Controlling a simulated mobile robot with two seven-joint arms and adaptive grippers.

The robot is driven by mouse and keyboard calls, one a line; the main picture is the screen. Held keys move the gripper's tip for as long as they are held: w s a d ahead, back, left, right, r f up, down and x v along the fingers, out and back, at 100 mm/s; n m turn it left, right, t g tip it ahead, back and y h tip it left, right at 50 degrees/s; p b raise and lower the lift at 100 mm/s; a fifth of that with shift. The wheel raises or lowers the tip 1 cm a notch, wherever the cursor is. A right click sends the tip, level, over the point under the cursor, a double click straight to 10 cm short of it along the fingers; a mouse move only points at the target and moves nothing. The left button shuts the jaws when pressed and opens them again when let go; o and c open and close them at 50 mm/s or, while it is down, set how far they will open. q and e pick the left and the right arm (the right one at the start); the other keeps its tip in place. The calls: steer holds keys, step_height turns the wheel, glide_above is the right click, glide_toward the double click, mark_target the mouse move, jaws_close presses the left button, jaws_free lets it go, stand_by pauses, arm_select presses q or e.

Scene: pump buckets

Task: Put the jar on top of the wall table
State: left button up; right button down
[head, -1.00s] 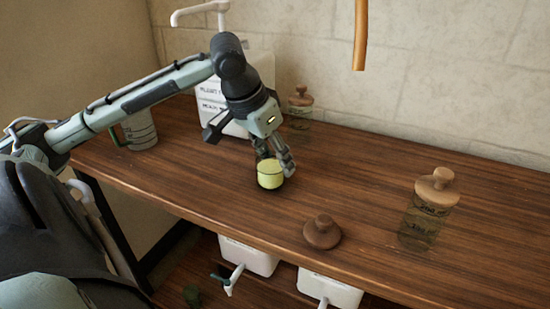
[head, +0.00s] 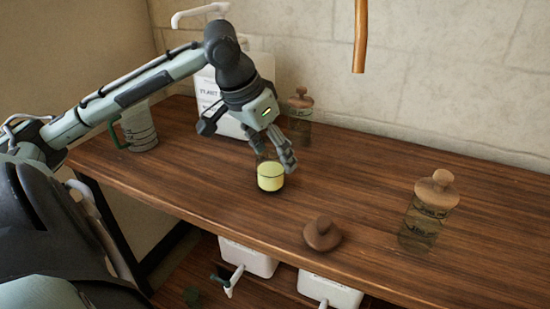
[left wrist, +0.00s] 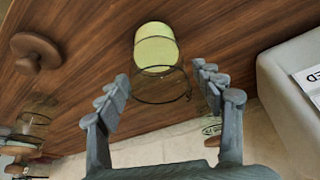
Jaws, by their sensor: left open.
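A glass jar (head: 270,177) with pale yellow-green contents stands upright on the wooden table (head: 350,190). It also shows in the left wrist view (left wrist: 157,52), with its clear open rim towards the camera. My left gripper (head: 276,160) is open just above and behind the jar in the head view. In the left wrist view my left gripper's fingers (left wrist: 163,82) are spread on both sides of the rim, with gaps visible. My right gripper is not in view.
A wooden lid (head: 322,234) lies near the front edge. Lidded glass jars stand at the right (head: 428,215) and back (head: 300,115). A mug (head: 140,127) and a white pump bucket (head: 260,66) stand on the left. White containers (head: 248,257) sit below.

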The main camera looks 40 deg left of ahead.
arm_select(q)
steer(key=v, duration=0.8)
steer(key=shift+s+r, duration=0.1)
steer(key=shift+r, duration=0.2)
steer(key=shift+s+r+p, duration=0.3)
steer(key=shift+r, duration=0.3)
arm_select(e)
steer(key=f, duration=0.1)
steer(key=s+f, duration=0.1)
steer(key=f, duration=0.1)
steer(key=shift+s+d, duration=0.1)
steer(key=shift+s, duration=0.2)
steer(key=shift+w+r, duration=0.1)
